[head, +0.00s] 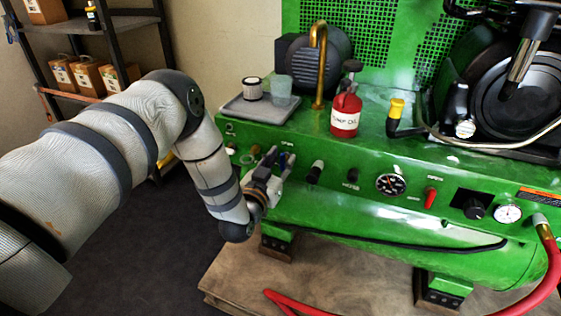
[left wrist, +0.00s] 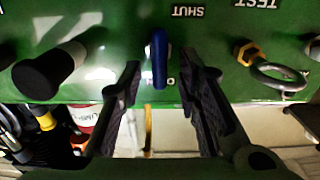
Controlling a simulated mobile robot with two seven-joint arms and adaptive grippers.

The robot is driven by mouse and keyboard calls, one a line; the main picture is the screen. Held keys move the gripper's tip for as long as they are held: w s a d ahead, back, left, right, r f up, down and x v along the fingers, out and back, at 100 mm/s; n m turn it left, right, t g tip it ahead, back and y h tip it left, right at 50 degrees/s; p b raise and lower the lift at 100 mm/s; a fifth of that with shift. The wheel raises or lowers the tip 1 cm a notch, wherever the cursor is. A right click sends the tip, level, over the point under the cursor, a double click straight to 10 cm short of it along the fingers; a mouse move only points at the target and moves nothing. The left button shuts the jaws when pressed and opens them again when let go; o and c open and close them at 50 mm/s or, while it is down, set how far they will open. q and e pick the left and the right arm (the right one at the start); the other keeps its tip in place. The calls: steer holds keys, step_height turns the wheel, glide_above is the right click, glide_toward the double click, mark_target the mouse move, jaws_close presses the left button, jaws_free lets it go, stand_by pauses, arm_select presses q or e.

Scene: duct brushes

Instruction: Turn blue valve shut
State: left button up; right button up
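The blue valve (left wrist: 158,58) is a slim lever on the green machine panel. In the left wrist view it stands upright in the picture, between an upside-down SHUT label (left wrist: 186,11) and a partly hidden label. My left gripper (left wrist: 160,68) is open, with one dark finger on each side of the lever. Gaps show between lever and fingers, so I see no grip on it. In the head view my left gripper (head: 271,168) is at the panel's left end and largely hides the valve. My right gripper is not in view.
A black knob (left wrist: 48,72) and a ring pull (left wrist: 278,74) flank the valve. A red oil bottle (head: 345,114), a grey tray (head: 245,108) and a brass pipe (head: 319,70) stand on the machine top. A red hose (head: 546,262) runs at the lower right.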

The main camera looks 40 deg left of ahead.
arm_select(q)
jaws_close()
steer(key=shift+d+m, duration=0.15)
steer(key=shift+m, duration=0.45)
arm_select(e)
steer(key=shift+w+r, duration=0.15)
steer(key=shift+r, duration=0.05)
arm_select(q)
steer(key=m+p, duration=0.1)
steer(key=m, duration=0.1)
steer(key=shift+d+m, duration=0.2)
steer(key=shift+m, duration=0.2)
steer(key=m, duration=0.4)
steer(key=f+m, duration=0.1)
steer(key=m, duration=0.8)
steer(key=shift+d+f+m+p, duration=0.3)
steer(key=shift+d+f+m, duration=0.1)
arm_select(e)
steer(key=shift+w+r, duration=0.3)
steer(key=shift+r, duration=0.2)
